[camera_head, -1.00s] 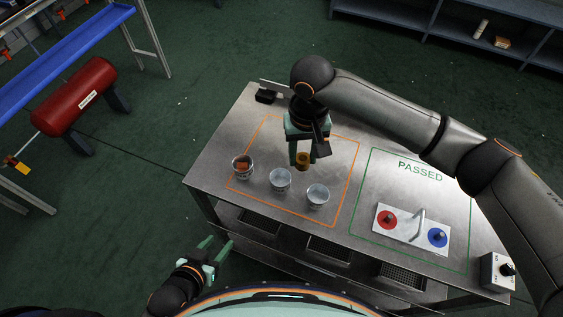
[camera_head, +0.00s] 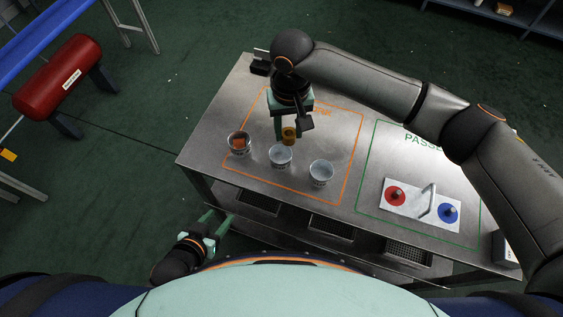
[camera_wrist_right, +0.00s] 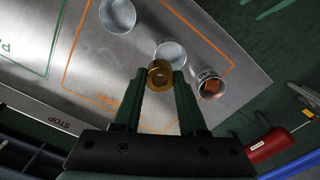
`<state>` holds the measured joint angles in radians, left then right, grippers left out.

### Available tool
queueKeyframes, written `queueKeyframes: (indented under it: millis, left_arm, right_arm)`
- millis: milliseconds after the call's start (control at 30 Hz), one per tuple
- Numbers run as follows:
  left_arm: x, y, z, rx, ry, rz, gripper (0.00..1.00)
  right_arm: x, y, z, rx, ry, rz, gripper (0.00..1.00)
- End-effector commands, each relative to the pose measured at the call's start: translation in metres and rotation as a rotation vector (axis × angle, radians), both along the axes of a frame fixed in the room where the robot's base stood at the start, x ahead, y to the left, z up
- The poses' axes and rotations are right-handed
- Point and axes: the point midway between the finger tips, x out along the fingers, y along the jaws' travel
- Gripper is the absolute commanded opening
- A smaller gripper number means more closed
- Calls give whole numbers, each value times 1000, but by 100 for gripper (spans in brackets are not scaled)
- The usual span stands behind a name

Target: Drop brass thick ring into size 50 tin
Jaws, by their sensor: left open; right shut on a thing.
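The brass thick ring (camera_wrist_right: 160,76) is held between the fingertips of my right gripper (camera_head: 288,134), which is shut on it. In the head view the ring (camera_head: 289,137) hangs above the table, just behind the middle tin (camera_head: 281,157). Three tins stand in a row inside the orange outline: a left tin (camera_head: 239,144) with a copper-brown thing inside, the middle tin, and a right tin (camera_head: 321,173), the last two looking empty. I cannot read which tin is size 50. My left gripper (camera_head: 213,224) is open and empty in front of the table's left end.
The metal table (camera_head: 222,112) also carries a green outlined area marked PASSED. In it lies a white board (camera_head: 410,203) with a red disc, a blue disc and a handle. A small black object (camera_head: 260,66) sits at the back left corner.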

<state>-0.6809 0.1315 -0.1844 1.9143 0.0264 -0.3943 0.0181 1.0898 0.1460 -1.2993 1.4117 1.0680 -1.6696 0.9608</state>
Motion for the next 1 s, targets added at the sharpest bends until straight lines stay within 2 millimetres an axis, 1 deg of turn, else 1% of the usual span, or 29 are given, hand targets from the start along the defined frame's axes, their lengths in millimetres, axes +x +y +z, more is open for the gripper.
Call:
queueKeyframes:
  millis: [33,133,467,500,800,1000]
  left_arm:
    - [0,0,-13,0,1,0,53]
    - [0,0,-19,0,1,0,53]
    - [0,0,-20,0,1,0,53]
    - [0,0,-20,0,0,0,53]
    - [0,0,-19,0,-1,0,53]
    - [1,0,-19,0,-2,0,53]
  right_arm:
    - [1,0,-10,0,-2,0,1]
    - [1,0,-13,0,-2,0,1]
    - [0,0,-13,0,-1,-1,1]
    - [0,0,-13,0,-1,-1,43]
    - [0,0,-13,1,-1,0,76]
    - [0,0,-13,0,0,-1,76]
